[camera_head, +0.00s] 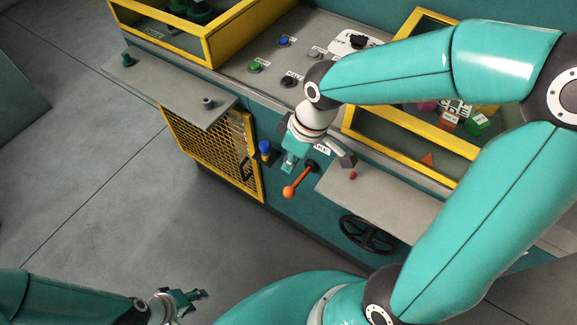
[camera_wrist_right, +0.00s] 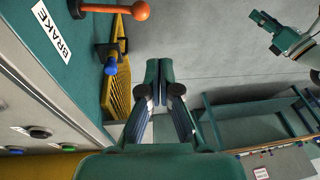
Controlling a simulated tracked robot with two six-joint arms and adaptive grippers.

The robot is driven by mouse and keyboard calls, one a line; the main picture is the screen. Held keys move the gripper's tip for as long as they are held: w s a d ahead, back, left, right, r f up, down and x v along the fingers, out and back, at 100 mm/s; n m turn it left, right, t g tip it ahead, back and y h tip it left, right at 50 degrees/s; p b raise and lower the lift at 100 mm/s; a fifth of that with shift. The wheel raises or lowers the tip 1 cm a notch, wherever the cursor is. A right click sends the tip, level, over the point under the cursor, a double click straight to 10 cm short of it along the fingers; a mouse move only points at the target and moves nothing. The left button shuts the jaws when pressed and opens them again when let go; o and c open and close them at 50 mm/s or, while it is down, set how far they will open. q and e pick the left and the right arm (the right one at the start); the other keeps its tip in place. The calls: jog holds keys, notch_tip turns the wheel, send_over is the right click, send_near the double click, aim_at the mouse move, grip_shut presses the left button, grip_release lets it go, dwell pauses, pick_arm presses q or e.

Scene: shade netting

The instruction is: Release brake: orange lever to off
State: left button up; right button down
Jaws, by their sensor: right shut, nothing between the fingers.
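The brake lever, an orange rod with a round knob (camera_head: 289,192), sticks out from the teal front panel and points down and left in the head view. It also shows at the top of the right wrist view (camera_wrist_right: 140,11). A white BRAKE label (camera_wrist_right: 51,32) is beside its black base. My right gripper (camera_head: 289,164) is shut and empty, just above and left of the lever, apart from the knob. In the right wrist view its fingertips (camera_wrist_right: 159,68) are together, below and right of the knob. My left gripper (camera_head: 200,302) is open and empty, low over the floor.
A blue knob (camera_head: 265,148) is close left of my right gripper, beside a yellow mesh door (camera_head: 205,150). A grey shelf (camera_head: 385,200) and a black handwheel (camera_head: 368,235) are to the right. Buttons line the panel top. Floor at left is clear.

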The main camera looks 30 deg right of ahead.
jog(key=shift+s+r, duration=0.1)
jog(key=shift+r, duration=0.15)
jog(key=s+a+f+m, duration=0.2)
jog(key=a+f, duration=0.1)
jog(key=f, duration=0.6)
jog(key=s+a+f+m+y, duration=0.1)
jog(key=s+a+f+m, duration=0.1)
jog(key=f, duration=0.7)
jog(key=s+a+f+m+g, duration=0.1)
jog(key=s+a+f+m, duration=0.1)
jog(key=f, duration=0.7)
jog(key=a+m, duration=0.1)
jog(key=a, duration=0.1)
jog(key=shift+s+a+f+y, duration=0.3)
jog(key=shift+s+f+y, duration=0.05)
jog(key=shift+s+y, duration=0.05)
